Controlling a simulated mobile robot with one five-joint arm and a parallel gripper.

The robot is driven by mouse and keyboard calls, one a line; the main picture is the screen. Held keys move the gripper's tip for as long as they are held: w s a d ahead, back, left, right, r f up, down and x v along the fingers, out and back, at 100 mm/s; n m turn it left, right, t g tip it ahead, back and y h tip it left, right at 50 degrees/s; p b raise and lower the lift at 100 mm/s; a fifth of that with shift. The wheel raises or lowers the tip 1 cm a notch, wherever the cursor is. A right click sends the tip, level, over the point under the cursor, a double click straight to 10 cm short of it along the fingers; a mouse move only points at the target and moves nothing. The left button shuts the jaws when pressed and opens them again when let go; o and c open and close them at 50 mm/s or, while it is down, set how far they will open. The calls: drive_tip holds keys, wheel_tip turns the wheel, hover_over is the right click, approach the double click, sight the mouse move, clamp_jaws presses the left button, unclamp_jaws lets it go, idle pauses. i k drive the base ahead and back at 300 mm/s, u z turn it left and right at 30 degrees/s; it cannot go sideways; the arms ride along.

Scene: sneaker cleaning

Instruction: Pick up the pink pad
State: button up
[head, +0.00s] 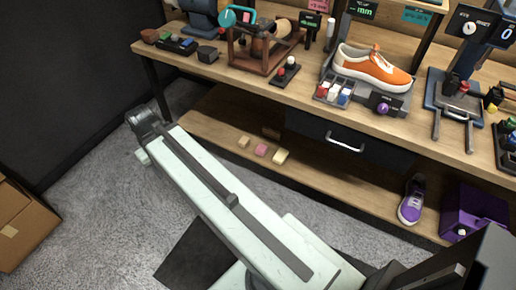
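The pink pad (261,150) is a small block lying on the lower wooden shelf under the workbench. It lies between a tan block (243,142) on its left and a cream block (280,156) on its right, with small gaps. My pale arm reaches from the lower right toward the upper left and ends in a dark joint left of the shelf. I cannot make out my gripper or its fingers in this view. Nothing covers the pink pad.
The workbench top (225,67) overhangs the shelf (215,122). A dark drawer (310,125) with a handle hangs above it, right of the pads. A purple sneaker (412,200) and purple box (470,212) are farther right. A cardboard box (25,222) stands at left.

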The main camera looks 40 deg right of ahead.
sight(261, 149)
drive_tip(key=i, duration=0.85)
drive_tip(key=z, duration=0.05)
